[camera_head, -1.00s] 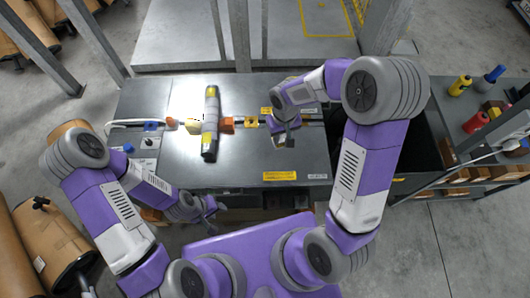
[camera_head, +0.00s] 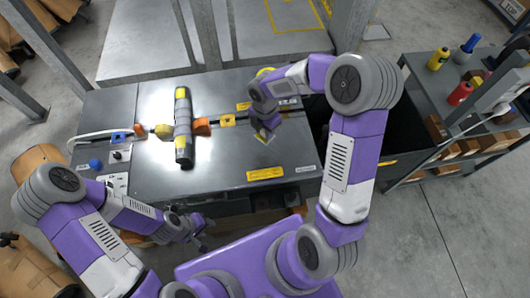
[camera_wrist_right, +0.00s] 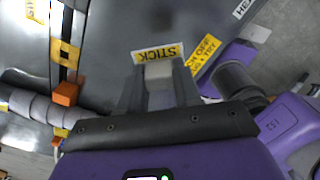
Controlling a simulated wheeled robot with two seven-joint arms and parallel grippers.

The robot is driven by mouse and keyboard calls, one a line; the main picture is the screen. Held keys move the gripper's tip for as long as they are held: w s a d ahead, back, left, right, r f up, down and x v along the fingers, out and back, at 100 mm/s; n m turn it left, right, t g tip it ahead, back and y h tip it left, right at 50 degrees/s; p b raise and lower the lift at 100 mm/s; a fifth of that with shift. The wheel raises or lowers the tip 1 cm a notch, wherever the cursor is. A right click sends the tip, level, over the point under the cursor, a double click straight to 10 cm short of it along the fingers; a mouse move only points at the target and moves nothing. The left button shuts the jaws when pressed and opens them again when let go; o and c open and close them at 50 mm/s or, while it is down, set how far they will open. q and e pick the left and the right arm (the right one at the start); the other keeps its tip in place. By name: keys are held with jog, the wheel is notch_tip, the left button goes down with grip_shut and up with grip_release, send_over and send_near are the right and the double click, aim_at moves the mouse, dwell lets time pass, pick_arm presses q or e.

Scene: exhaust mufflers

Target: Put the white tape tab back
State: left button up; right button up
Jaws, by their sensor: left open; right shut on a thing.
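My right gripper (camera_wrist_right: 158,88) is shut on a small pale tab, which I take to be the white tape tab (camera_wrist_right: 158,72), seen between its fingers in the right wrist view. A yellow label reading STICK (camera_wrist_right: 157,53) lies just beyond the fingertips. I cannot tell whether the tab touches the surface. In the head view the right gripper (camera_head: 265,133) is over the right part of the grey bench top, and the tab cannot be made out there. My left gripper (camera_head: 200,230) is open and empty in front of the bench's near edge.
A yellow label (camera_head: 265,173) marks the near edge. A dark open bin (camera_head: 385,130) is at the right, beside a shelf with bottles (camera_head: 460,94).

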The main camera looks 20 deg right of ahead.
aim_at(265, 150)
jog(key=shift+f+n, duration=0.2)
jog(key=shift+n, duration=0.2)
jog(key=shift+d+f, duration=0.1)
jog(key=shift+f, duration=0.3)
jog(key=shift+n, duration=0.3)
notch_tip(265, 150, down, 9)
jog(key=b, duration=0.3)
jog(key=shift+b, duration=0.35)
jog(key=shift+f, duration=0.15)
jog(key=shift+f, duration=0.15)
jog(key=o, duration=1)
notch_tip(265, 150, up, 12)
jog(key=p, duration=0.4)
jog(key=shift+r, duration=0.25)
